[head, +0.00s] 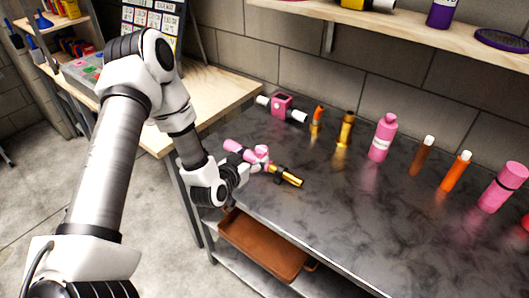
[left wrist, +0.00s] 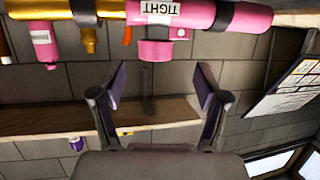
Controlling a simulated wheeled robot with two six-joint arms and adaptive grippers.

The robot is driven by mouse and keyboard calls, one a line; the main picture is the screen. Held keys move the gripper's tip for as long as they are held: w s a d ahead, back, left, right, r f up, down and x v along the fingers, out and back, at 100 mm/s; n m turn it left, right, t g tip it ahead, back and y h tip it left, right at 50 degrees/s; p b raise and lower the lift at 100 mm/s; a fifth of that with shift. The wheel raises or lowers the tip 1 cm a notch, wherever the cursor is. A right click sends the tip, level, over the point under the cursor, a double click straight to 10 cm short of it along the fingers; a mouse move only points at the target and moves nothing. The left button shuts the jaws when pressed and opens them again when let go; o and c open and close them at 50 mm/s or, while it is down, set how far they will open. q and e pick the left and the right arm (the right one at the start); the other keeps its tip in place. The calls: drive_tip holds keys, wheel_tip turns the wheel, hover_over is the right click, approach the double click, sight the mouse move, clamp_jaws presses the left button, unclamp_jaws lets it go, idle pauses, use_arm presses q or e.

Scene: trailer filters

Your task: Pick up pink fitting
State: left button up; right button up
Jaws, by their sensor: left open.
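A pink fitting (head: 234,147) lies at the front left edge of the dark table, in line with a gold tube (head: 292,180) and a black band. A round pink piece (head: 262,151) stands on it. In the left wrist view, which is upside down, the pink fitting (left wrist: 243,19) carries a white label reading "TIGHT", and the pink piece (left wrist: 155,50) shows between the finger directions. My left gripper (head: 258,168) is open, close beside the fitting; the wrist view shows its fingers (left wrist: 158,98) apart with nothing between the tips. Contact cannot be told. My right gripper is not in view.
Behind stand a pink block with white ends (head: 282,104), a gold fitting (head: 344,130), a pink bottle (head: 382,138), a brown tube (head: 422,156), an orange tube (head: 456,171) and a pink cylinder (head: 503,187). The table's front centre is clear. A brown tray (head: 262,246) sits below.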

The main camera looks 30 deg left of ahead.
sight(260, 151)
use_arm(q)
drive_tip(key=shift+w, duration=0.65)
drive_tip(key=x, duration=0.1)
drive_tip(key=p+x, duration=0.1)
drive_tip(key=x, duration=0.3)
drive_tip(key=shift+w+d, duration=0.1)
drive_tip(key=shift+d, duration=0.15)
drive_tip(key=shift+s+r, duration=0.1)
drive_tip(key=shift+s, duration=0.1)
drive_tip(key=shift+c, duration=0.7)
clamp_jaws()
